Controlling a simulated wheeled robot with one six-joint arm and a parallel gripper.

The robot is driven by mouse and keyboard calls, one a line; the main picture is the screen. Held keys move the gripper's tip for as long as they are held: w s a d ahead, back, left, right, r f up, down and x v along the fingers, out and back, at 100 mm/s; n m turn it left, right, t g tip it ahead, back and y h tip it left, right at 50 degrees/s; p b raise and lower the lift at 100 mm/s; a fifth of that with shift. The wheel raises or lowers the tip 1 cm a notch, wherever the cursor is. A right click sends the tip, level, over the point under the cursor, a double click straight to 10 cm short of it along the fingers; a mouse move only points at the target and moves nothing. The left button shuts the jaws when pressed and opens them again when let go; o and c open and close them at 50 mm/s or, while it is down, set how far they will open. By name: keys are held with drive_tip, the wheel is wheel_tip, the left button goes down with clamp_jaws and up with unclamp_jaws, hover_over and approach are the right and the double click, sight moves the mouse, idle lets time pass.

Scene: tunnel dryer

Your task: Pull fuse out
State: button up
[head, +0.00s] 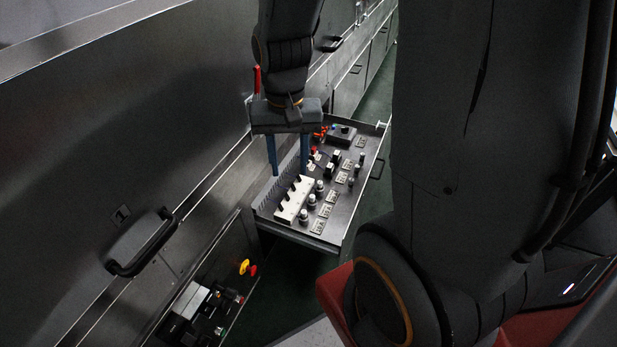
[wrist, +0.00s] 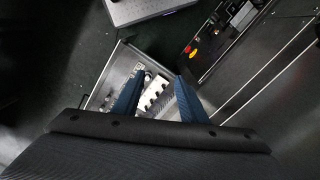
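A white block (head: 293,201) with a row of dark slots or inserts sits in an open metal drawer (head: 335,215). It also shows between my fingers in the wrist view (wrist: 155,92). Which part is the fuse I cannot tell. Several pale round parts with dark bases (head: 311,201) stand beside the block. My gripper (head: 289,173) points down over the drawer, near the far end of the white block. Its two blue fingers are spread wide, with nothing held between them. In the wrist view my gripper (wrist: 159,76) partly covers the drawer's contents.
The drawer also holds sockets (head: 325,211), a dark box (head: 341,134) and red parts. A long metal machine wall with a handle (head: 142,243) runs along the left. A lower panel with yellow and red buttons (head: 248,269) lies in front. Green floor (head: 282,283) is open beside the drawer.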

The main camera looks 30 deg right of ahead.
drive_tip(key=w+d+f+m+b, duration=0.2)
drive_tip(key=w+d+f+m, duration=0.5)
drive_tip(key=w+f+m, duration=0.4)
drive_tip(key=m+b, duration=0.1)
drive_tip(key=m, duration=0.8)
hover_over(312, 196)
wheel_tip(312, 196, down, 17)
drive_tip(key=shift+s+f, duration=0.1)
drive_tip(key=shift+d+f+m, duration=0.1)
drive_tip(key=shift+f+m, duration=0.4)
drive_tip(key=shift+f, duration=3.7)
drive_tip(key=shift+c, duration=0.3)
clamp_jaws()
